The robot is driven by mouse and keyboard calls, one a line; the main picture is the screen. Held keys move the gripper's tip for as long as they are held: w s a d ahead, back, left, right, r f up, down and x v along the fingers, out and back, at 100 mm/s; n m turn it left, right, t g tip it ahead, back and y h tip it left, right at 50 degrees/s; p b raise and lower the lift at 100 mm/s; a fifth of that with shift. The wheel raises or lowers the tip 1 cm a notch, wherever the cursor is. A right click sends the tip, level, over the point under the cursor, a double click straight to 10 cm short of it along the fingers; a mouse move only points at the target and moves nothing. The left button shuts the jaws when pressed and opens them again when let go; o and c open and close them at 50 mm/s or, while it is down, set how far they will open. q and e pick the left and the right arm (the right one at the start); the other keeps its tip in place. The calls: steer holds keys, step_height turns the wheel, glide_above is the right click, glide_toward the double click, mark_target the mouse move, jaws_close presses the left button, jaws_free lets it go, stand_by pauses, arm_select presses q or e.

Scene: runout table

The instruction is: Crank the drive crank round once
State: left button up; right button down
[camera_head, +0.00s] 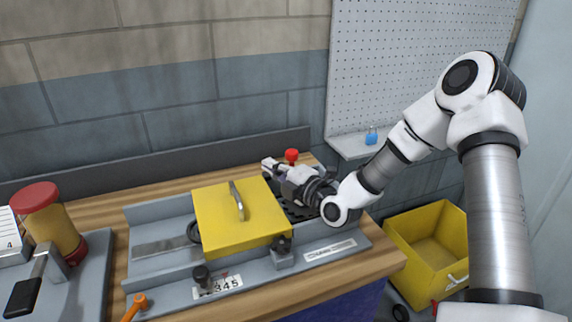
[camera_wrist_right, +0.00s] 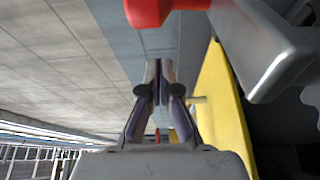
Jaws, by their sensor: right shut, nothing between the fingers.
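A red knob (camera_head: 291,156) stands at the back right of the machine, just behind my right gripper; I take it to be the grip of the drive crank. In the right wrist view the red knob (camera_wrist_right: 150,10) is at the top edge, beside a thick grey arm (camera_wrist_right: 265,50) that looks like the crank's lever. My right gripper (camera_head: 269,164) is near the knob, with its fingers pointing left. In the wrist view its fingertips (camera_wrist_right: 159,68) are together, empty and apart from the knob. My left gripper is out of view.
A yellow cover (camera_head: 235,215) with a metal handle sits on the grey machine, left of my gripper. A red-topped yellow canister (camera_head: 50,220) stands far left. A yellow crate (camera_head: 430,245) is at the right. A pegboard (camera_head: 415,70) and shelf with a blue padlock (camera_head: 371,136) are behind.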

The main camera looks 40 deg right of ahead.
steer(key=d+p, duration=0.1)
steer(key=d, duration=0.2)
steer(key=shift+s+d+f+p, duration=0.1)
steer(key=shift+s+d+p, duration=0.05)
steer(key=shift+d+p, duration=0.2)
steer(key=shift+d, duration=0.15)
steer(key=shift+h, duration=0.4)
